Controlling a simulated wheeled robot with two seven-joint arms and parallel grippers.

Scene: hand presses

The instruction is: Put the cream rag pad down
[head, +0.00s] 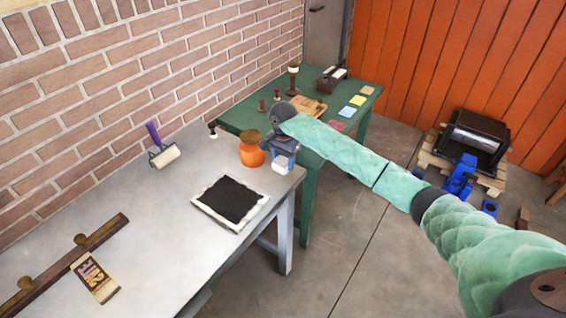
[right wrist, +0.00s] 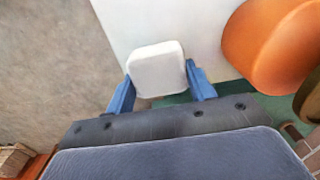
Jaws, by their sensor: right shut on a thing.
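The cream rag pad (head: 280,165) is a small pale block with rounded corners. My right gripper (head: 279,158) is shut on it, near the back right corner of the grey-white table (head: 150,240). In the right wrist view the pad (right wrist: 157,70) sits between the two blue fingers (right wrist: 160,85), overlapping the table edge. I cannot tell whether its underside touches anything. The orange pot (head: 251,152) stands just left of the gripper in the head view. My left gripper is not in view.
A black slab in a white-edged tray (head: 206,209) lies in front of the gripper. A purple-handled roller (head: 163,152), a wooden bar (head: 75,255) and a printed block (head: 95,278) lie further left. A green table (head: 240,117) with several small items stands behind. Bare tabletop lies between the roller and tray.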

